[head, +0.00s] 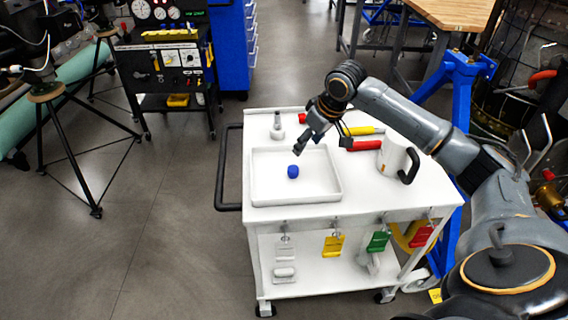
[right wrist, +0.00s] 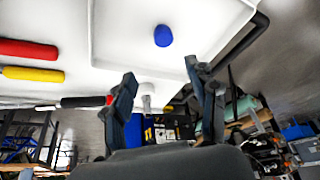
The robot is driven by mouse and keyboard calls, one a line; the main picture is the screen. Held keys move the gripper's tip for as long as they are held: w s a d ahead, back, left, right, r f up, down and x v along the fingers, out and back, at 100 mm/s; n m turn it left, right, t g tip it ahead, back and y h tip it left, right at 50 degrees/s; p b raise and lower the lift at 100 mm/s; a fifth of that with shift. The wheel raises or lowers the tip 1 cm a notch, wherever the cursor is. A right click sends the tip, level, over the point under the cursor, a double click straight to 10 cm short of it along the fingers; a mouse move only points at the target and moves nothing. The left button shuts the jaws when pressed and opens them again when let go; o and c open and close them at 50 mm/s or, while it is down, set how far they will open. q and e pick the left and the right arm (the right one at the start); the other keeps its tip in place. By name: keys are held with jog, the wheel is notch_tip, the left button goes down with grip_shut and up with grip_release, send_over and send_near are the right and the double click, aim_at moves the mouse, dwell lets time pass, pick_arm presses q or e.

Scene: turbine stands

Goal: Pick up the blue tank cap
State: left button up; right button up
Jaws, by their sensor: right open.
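The blue tank cap (head: 293,171) lies in the shallow white tray (head: 268,197) on top of the white cart. It also shows in the right wrist view (right wrist: 163,36), ahead of my fingertips. My right gripper (head: 307,144) is open and empty, above the back part of the tray, apart from the cap. In the right wrist view its two fingers (right wrist: 158,82) are spread wide with nothing between them. My left gripper does not show in either view.
On the cart (head: 296,213), a red cylinder (head: 366,145), a yellow cylinder (head: 362,131) and a white mug (head: 396,159) stand or lie right of the tray. A small grey fitting (head: 277,127) stands behind it. Coloured tags hang in front. The tray around the cap is clear.

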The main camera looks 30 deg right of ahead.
aim_at(294, 168)
jog(key=x, duration=0.4)
jog(key=s+x, duration=0.1)
jog(key=x, duration=0.1)
jog(key=shift+w+f, duration=0.1)
jog(key=shift+f, duration=0.2)
jog(key=shift+w+a+f, duration=0.1)
jog(key=shift+w+f, duration=0.1)
jog(key=shift+f, duration=0.15)
jog(key=shift+w+a+f+p, duration=0.2)
jog(key=shift+f+p, duration=0.1)
jog(key=shift+f, duration=0.3)
jog(key=shift+w+a+f+p, duration=0.1)
jog(key=shift+a+f+p, duration=0.15)
jog(key=shift+f, duration=0.35)
jog(key=shift+x, duration=1.1)
jog(key=shift+w+d+f, duration=0.1)
jog(key=shift+w+f, duration=0.05)
jog(key=shift+c, duration=1)
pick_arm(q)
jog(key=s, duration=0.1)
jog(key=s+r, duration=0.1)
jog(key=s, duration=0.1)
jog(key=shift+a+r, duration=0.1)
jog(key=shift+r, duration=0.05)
pick_arm(e)
jog(key=c, duration=0.8)
